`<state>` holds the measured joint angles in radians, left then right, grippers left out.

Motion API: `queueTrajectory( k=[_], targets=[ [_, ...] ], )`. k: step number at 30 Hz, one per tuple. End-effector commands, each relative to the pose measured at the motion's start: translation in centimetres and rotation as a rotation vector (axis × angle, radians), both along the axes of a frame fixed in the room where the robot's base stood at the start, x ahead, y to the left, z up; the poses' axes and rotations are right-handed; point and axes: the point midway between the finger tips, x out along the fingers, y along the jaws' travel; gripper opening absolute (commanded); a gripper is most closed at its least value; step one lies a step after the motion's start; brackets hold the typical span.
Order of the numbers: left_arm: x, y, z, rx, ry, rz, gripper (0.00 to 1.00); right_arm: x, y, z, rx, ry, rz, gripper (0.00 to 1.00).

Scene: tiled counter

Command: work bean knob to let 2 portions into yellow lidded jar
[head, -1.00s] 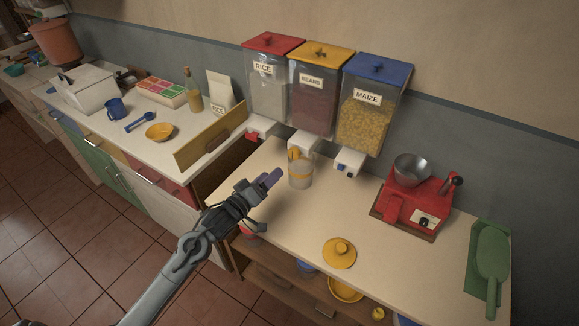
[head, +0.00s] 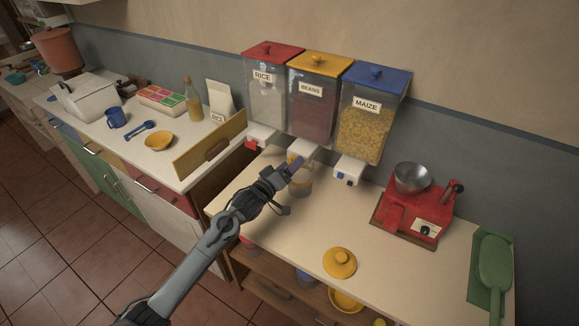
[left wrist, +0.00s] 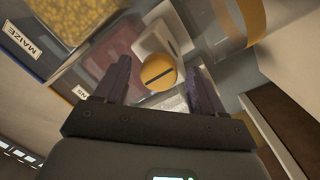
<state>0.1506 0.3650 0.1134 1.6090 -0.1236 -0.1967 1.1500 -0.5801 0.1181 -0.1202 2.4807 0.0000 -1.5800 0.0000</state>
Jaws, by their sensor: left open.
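The bean dispenser (head: 312,108) has a yellow lid and a BEANS label and hangs between the rice and maize ones. Its round yellow knob (left wrist: 158,74) with a dark slot shows in the left wrist view, between the two fingers. My left gripper (head: 291,168) is open around the knob, which is hidden in the head view. The clear jar with a yellow band (head: 303,187) stands under the bean spout, partly covered by my gripper; it also shows in the left wrist view (left wrist: 252,18). A yellow lid (head: 339,264) lies on the counter. My right gripper is not in view.
The rice dispenser (head: 266,102) and maize dispenser (head: 366,125) flank the bean one closely. A red machine with a metal bowl (head: 412,209) and a green scoop (head: 494,264) stand at right. A wooden board (head: 211,144) rises at left. The front counter is mostly clear.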

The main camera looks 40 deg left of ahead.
Motion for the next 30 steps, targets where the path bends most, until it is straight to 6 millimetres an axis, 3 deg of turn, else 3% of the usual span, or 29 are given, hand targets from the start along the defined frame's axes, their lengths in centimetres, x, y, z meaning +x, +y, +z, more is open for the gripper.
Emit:
queueTrajectory(
  k=[7, 18, 30],
  targets=[
    [0.04, 0.00, 0.04, 0.000, -0.001, 0.000, 0.69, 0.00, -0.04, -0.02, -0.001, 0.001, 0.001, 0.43],
    [0.02, 0.01, 0.06, 0.000, -0.001, 0.000, 0.13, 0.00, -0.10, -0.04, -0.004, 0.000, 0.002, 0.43],
    [0.01, 0.02, 0.30, 0.077, 0.011, 0.000, 0.13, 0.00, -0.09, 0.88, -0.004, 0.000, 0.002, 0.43]
  ],
)
